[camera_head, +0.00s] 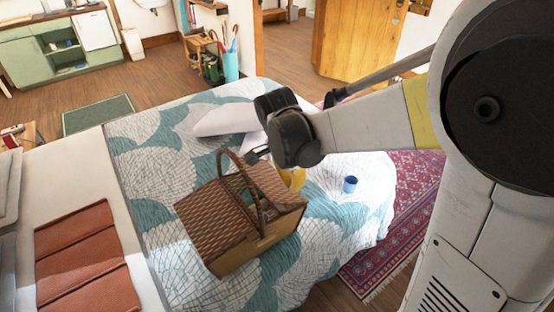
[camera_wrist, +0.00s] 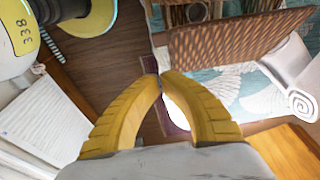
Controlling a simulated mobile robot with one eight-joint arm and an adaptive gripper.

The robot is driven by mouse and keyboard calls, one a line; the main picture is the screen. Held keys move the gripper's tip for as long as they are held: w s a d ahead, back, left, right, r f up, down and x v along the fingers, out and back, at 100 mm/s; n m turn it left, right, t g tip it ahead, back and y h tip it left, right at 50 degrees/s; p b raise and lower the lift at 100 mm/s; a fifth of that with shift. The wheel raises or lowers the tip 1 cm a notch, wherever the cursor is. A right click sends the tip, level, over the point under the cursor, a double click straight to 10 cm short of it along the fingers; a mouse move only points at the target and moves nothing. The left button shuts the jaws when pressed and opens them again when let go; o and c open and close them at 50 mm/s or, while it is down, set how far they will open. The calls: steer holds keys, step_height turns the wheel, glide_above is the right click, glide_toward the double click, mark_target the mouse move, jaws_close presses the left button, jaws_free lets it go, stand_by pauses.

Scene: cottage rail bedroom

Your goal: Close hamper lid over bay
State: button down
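The hamper (camera_head: 235,245) is a brown wicker basket with an arched handle (camera_head: 226,172), standing on the bed. Its left lid (camera_head: 212,215) lies flat. The right-hand lid (camera_head: 278,187) is a woven panel beyond the handle; I cannot tell how far it is raised. In the wrist view a woven brown panel (camera_wrist: 235,42) crosses the upper right, with dark parts of the hamper above it. My gripper's yellow fingers (camera_wrist: 160,77) come together at their tips with nothing visible between them. In the head view the gripper (camera_head: 294,178) is partly hidden behind the right-hand lid, close to its far edge.
A blue cup (camera_head: 350,185) stands on the bed right of the hamper. The patterned bedcover (camera_head: 165,165) is clear to the left. A red rug (camera_head: 400,235) and wooden floor lie beyond the bed. Brown folded cloth (camera_head: 85,262) lies at the lower left.

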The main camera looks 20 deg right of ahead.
mark_target(282, 209)
steer(key=shift+s+a+f+b, duration=0.1)
steer(key=shift+a+f+b, duration=0.25)
steer(key=shift+f, duration=0.75)
steer(key=shift+s+a+f+b, duration=0.15)
steer(key=shift+f+b, duration=0.3)
steer(key=shift+f, duration=0.6)
steer(key=shift+s+a+f+b, duration=0.1)
steer(key=shift+a+f+b, duration=0.25)
steer(key=shift+f, duration=0.75)
steer(key=shift+d, duration=0.1)
steer(key=shift+s+a+f+t+h+b, duration=0.15)
steer(key=shift+a+f+t+h+b, duration=0.15)
steer(key=shift+a+f+h+b, duration=0.55)
steer(key=shift+s+a+f, duration=0.1)
steer(key=shift+a+f, duration=0.1)
steer(key=shift+f, duration=0.25)
steer(key=shift+y, duration=0.25)
steer(key=shift+r, duration=0.1)
